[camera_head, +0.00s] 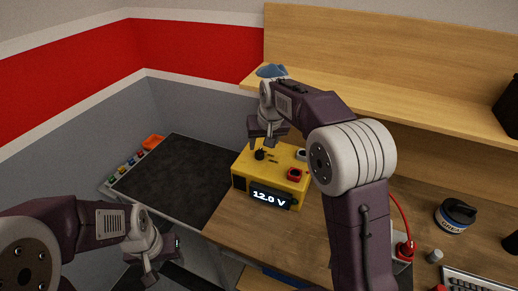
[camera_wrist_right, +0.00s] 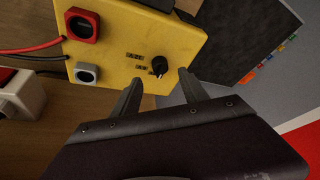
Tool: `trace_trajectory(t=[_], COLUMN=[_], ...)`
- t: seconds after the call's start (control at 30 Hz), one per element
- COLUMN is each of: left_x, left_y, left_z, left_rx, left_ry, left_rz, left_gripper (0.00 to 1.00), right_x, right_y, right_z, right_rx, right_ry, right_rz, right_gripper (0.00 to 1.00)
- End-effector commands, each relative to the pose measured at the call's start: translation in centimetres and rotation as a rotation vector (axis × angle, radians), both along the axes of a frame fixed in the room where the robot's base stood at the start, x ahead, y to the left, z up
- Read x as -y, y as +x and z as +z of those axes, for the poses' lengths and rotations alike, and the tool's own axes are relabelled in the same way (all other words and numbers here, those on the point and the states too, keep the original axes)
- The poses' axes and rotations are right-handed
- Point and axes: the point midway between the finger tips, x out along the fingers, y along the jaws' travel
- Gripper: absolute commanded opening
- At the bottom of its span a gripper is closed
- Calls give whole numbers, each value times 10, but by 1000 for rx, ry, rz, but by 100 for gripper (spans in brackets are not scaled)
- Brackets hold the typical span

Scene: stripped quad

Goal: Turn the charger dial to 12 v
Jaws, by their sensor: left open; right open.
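The yellow charger (camera_head: 243,172) stands on the wooden bench, its front display (camera_head: 270,197) reading 12.0 V. Its black dial (camera_head: 260,155) is on the top face, with red and grey sockets beside it. In the right wrist view the dial (camera_wrist_right: 159,66) shows clearly, with a pale mark on its lower part. My right gripper (camera_wrist_right: 158,82) is open, its two fingers pointing at the dial, which lies just beyond and between the tips; nothing is held. In the head view the right gripper (camera_head: 264,140) hangs over the dial. My left gripper (camera_head: 152,272) is open and empty at the lower left, away from the charger.
A wooden shelf (camera_head: 430,115) runs behind; a grease tub (camera_head: 455,215) stands at right.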

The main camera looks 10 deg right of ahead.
Motion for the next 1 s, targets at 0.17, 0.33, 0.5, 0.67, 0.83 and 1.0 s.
trace_trajectory(t=[0.17, 0.33, 0.5, 0.67, 0.83, 1.0], left_x=[0, 0, 0, 0, 0, 0], left_y=[0, 0, 0, 0, 0, 0], left_z=[1, 2, 2, 2, 2, 2], left_rx=[1, 1, 1, 1, 1, 1], left_ry=[0, 0, 0, 0, 0, 0], left_rz=[0, 0, 0, 0, 0, 0], left_gripper=[49, 49, 49, 49, 49, 49], right_x=[-1, -2, -2, -2, -2, -2], right_y=[14, 23, 25, 25, 25, 25], right_z=[-37, -56, -60, -60, -60, -59], right_rx=[-5, -2, 0, 0, 0, 0], right_ry=[-1, -1, 0, 0, 0, 1], right_rz=[0, 0, 0, 0, 0, -4], right_gripper=[51, 51, 51, 46, 0, 0])
